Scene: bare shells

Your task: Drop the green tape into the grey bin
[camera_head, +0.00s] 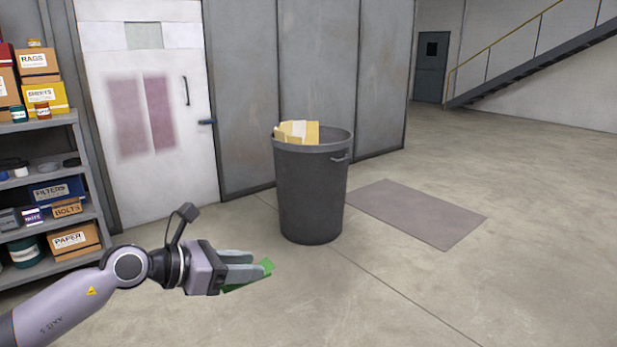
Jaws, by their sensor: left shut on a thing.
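The grey bin (311,195) stands upright on the concrete floor near the middle of the view. Crumpled yellowish paper or card (297,132) shows above its rim. My left gripper (262,268) reaches in from the lower left and is shut on the green tape (267,266). Only green edges of the tape show beyond and below the fingers; the rest is hidden by them. In the picture the gripper and tape are left of and below the bin, apart from it. My right gripper is not in view.
A shelf (75,190) with boxes, tins and jars stands at the left. A white door (148,125) and grey wall panels are behind the bin. A flat grey mat (417,212) lies right of the bin. Stairs rise at the back right. The floor at front right is clear.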

